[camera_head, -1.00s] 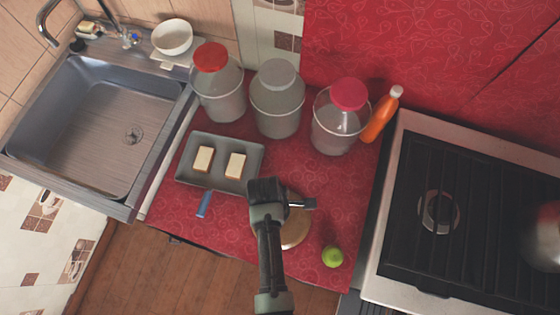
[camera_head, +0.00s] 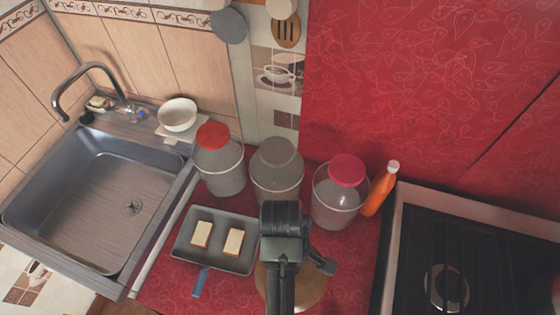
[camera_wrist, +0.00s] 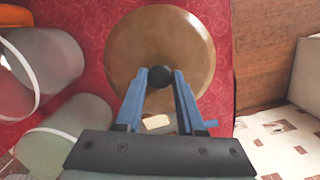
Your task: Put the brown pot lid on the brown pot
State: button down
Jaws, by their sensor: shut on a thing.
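The brown pot lid (camera_wrist: 160,30) is a round brownish disc with a black knob (camera_wrist: 160,77). My gripper (camera_wrist: 160,85) has its two blue fingers closed on that knob. In the head view the lid (camera_head: 312,288) shows partly behind my arm, over the front of the red counter; it looks raised off it. The fingertips are hidden in the head view. No brown pot can be made out clearly. A rounded shiny object (camera_head: 556,291) is cut off at the right edge on the stove; I cannot tell whether it is the pot.
Jars with red (camera_head: 213,137), grey (camera_head: 277,152) and pink (camera_head: 347,170) lids stand behind the arm. An orange bottle (camera_head: 380,190) is beside them. A grey tray (camera_head: 220,260) with two bread pieces lies left. The stove (camera_head: 430,240) is right, the sink (camera_head: 110,215) far left.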

jog(key=w+m, duration=0.1)
jog(key=m, duration=0.1)
jog(key=r+m, duration=0.1)
jog(key=m, duration=0.1)
jog(key=w+a+r+m, duration=0.1)
jog(key=m, duration=0.1)
jog(key=shift+w+r+m+g+y, duration=0.2)
jog(key=shift+w+m+g+y, duration=0.1)
jog(key=shift+w+y, duration=0.1)
jog(key=m, duration=0.1)
jog(key=a+m, duration=0.1)
jog(key=m, duration=0.1)
jog(key=shift+w+a+r+m, duration=0.1)
jog(key=shift+a+r+m, duration=0.1)
jog(key=shift+r+m, duration=0.15)
jog(key=shift+r, duration=0.1)
jog(key=shift+d, duration=0.1)
